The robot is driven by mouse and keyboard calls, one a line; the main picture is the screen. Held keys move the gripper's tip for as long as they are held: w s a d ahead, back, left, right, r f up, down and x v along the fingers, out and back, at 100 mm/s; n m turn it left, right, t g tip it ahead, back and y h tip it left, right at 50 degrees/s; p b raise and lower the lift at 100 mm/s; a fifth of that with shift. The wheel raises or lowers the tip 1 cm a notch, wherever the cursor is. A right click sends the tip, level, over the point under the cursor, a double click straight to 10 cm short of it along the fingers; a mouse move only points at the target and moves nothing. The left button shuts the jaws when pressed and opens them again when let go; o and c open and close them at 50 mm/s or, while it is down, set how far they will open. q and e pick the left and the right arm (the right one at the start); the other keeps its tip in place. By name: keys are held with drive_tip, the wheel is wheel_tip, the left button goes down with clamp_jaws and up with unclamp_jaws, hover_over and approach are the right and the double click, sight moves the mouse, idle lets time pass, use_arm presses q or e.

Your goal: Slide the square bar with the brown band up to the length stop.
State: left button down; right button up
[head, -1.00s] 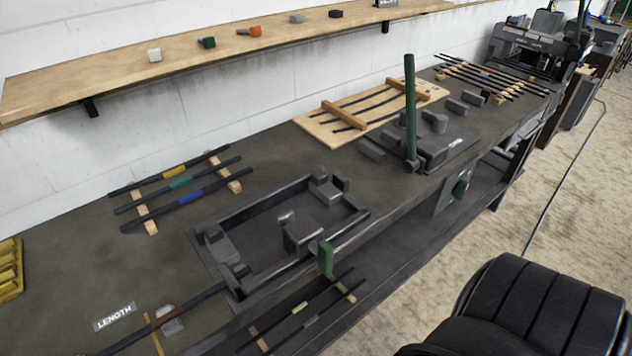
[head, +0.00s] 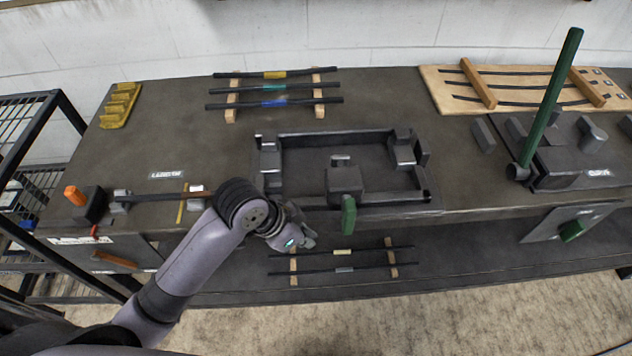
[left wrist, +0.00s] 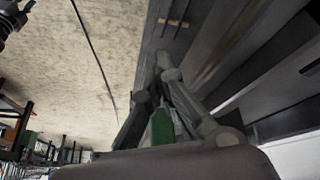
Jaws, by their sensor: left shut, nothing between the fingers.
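The dark square bar (head: 155,199) lies at the left end of the bench, by the LENGTH label (head: 166,175). A brown patch, likely its band, shows near a pale support (head: 197,191); my arm hides the bar's right part. Its left end passes a grey guide (head: 121,202) near a dark block with an orange knob (head: 90,203), apparently the length stop. I cannot tell whether they touch. My left gripper (head: 302,240) is in front of the bench edge, right of the bar and apart from it. In the left wrist view its fingers (left wrist: 164,66) are together and empty. My right gripper is out of view.
A dark frame with a green handle (head: 348,215) stands right of my left gripper. Banded bars (head: 273,88) rest on wooden strips behind. More bars (head: 342,262) lie on the lower shelf. A tall green lever (head: 550,95) rises at right.

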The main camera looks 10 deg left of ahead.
use_arm(q)
drive_tip(key=w+r+m, duration=0.1)
drive_tip(key=w, duration=0.1)
drive_tip(key=w+r+m, duration=0.1)
drive_tip(key=w+r, duration=0.1)
drive_tip(key=w+a+r+m+g, duration=0.1)
drive_tip(key=w+r, duration=0.1)
drive_tip(key=shift+w+m, duration=0.15)
drive_tip(key=shift+m, duration=0.25)
drive_tip(key=w+a+r+m+g, duration=0.1)
drive_tip(key=w+a+r+m, duration=0.1)
drive_tip(key=w+a+r, duration=0.4)
drive_tip(key=shift+y, duration=0.3)
drive_tip(key=x, duration=0.3)
drive_tip(key=d+p+x, duration=0.1)
drive_tip(key=x, duration=0.2)
drive_tip(key=p+x, duration=0.1)
drive_tip(key=x, duration=0.2)
drive_tip(key=shift+s+d+r, duration=0.15)
drive_tip(key=shift+s+d, duration=0.15)
drive_tip(key=shift+d, duration=0.1)
drive_tip(key=a, duration=0.1)
drive_tip(key=a+p, duration=0.1)
drive_tip(key=shift+s+a+r, duration=0.15)
drive_tip(key=shift+s+a, duration=0.15)
drive_tip(key=shift+s, duration=0.05)
drive_tip(key=shift+s+a, duration=0.2)
drive_tip(key=shift+a, duration=0.4)
